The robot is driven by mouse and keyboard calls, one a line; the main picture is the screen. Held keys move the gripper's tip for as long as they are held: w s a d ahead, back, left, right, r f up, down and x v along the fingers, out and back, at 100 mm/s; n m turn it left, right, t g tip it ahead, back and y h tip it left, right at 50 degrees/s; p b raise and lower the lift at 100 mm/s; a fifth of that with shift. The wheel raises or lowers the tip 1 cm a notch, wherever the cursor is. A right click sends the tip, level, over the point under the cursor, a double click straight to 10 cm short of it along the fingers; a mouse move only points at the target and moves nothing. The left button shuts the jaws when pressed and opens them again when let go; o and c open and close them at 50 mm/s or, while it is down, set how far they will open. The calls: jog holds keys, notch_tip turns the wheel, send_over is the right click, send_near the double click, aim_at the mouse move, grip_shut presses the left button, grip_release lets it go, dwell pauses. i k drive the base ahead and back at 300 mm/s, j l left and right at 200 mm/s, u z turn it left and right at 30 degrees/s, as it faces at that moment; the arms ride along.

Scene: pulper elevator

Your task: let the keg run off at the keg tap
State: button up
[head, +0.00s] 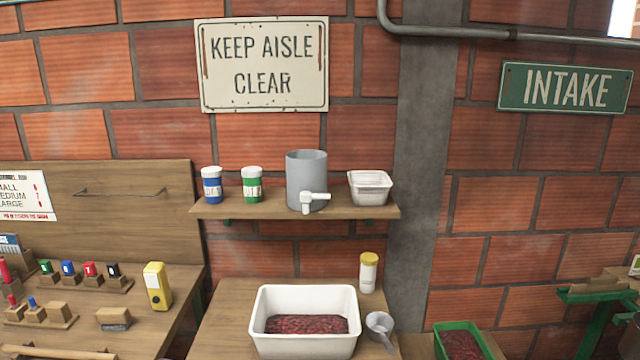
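A grey cylindrical keg (306,172) stands upright on a wooden wall shelf. Its white keg tap (313,200) sticks out low on the front, with its handle pointing to the right. I see no liquid coming from the tap. Whether the tap is open or shut I cannot tell. My gripper is not in view.
Below stand a white basin (305,343), a yellow-capped jar (368,272) and a metal scoop (381,325). A green crate (461,328) is at lower right.

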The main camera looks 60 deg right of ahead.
aim_at(305, 197)
jog(key=z, duration=2.05)
